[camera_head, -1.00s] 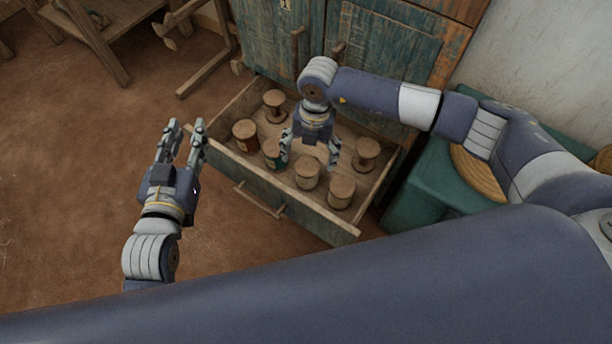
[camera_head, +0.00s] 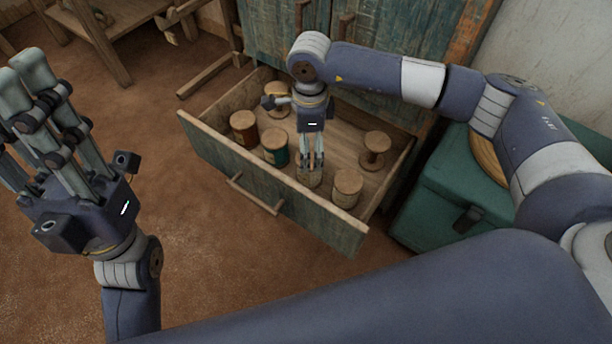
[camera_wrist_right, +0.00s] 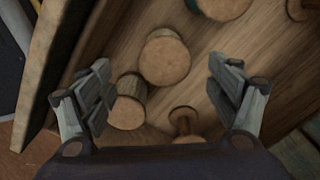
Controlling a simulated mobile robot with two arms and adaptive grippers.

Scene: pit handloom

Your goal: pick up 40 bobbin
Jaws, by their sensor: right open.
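Several wooden bobbins stand in an open drawer (camera_head: 215,143); I cannot read which is number 40. A red-wound bobbin (camera_head: 244,128) and a green-wound bobbin (camera_head: 275,146) stand at the left. Pale bobbins are at the front middle (camera_head: 307,175) and front right (camera_head: 347,187). Bare spools are at the right (camera_head: 375,148) and back left (camera_head: 278,98). My right gripper (camera_head: 312,162) is open and empty over the front middle bobbin, partly hiding it. In the right wrist view, a round bobbin top (camera_wrist_right: 165,60) shows between the jaws. My left gripper (camera_head: 22,105) is raised, open and empty.
A worn blue-green cabinet (camera_head: 385,65) stands behind the drawer. A green chest (camera_head: 440,200) with a round woven item is at the right. A wooden frame (camera_head: 100,45) stands at the back left. The brown floor left of the drawer is clear.

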